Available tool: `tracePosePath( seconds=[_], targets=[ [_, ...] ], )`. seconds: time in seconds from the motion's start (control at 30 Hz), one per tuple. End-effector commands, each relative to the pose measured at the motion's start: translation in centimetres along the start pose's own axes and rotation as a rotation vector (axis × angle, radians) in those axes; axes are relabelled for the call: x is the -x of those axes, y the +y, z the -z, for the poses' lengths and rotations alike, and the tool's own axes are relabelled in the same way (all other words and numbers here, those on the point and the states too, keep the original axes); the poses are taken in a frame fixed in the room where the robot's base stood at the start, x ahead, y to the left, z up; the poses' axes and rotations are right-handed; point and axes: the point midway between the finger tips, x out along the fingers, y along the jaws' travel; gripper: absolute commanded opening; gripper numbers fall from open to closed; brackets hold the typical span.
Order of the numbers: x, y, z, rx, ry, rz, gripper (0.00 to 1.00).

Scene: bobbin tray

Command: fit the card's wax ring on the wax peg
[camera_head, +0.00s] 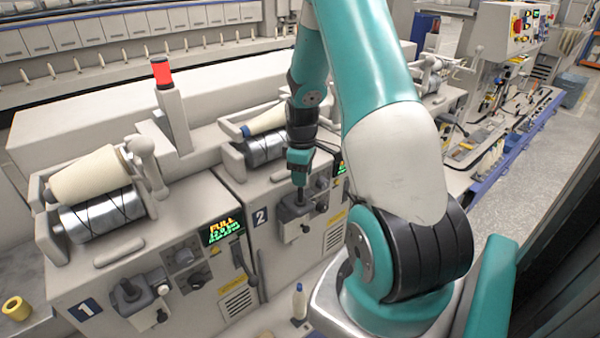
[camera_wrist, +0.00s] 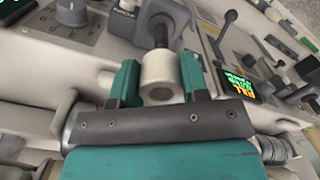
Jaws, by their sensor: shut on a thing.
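My gripper (camera_wrist: 159,80) has its two teal fingers on either side of a short cream ring (camera_wrist: 158,68) and is shut on it. The ring's near end shows a darker round centre. The ring meets or overlaps the peg's end; I cannot tell how far the peg goes inside. In the head view my gripper (camera_head: 300,176) is at the front panel of station 2, and the ring is too small or hidden to make out. I cannot identify a card.
Station 1 (camera_head: 84,308) stands at left with a cream bobbin (camera_head: 90,174) over a dark-banded roller (camera_head: 101,216). A lit FULL display (camera_head: 225,230) is beside it. A yellow ring (camera_head: 15,308) lies at far left. A small bottle (camera_head: 299,302) stands below station 2. Levers and knobs crowd the panel.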

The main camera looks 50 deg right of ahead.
Motion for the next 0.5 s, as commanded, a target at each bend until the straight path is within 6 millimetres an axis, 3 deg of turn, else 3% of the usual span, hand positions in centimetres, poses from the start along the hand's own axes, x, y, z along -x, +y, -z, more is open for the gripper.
tracePosePath(
  seconds=[0.5],
  targets=[
    [-5.2, -0.1, 0.1, 0.001, 0.0, 0.001, 0.19]
  ],
)
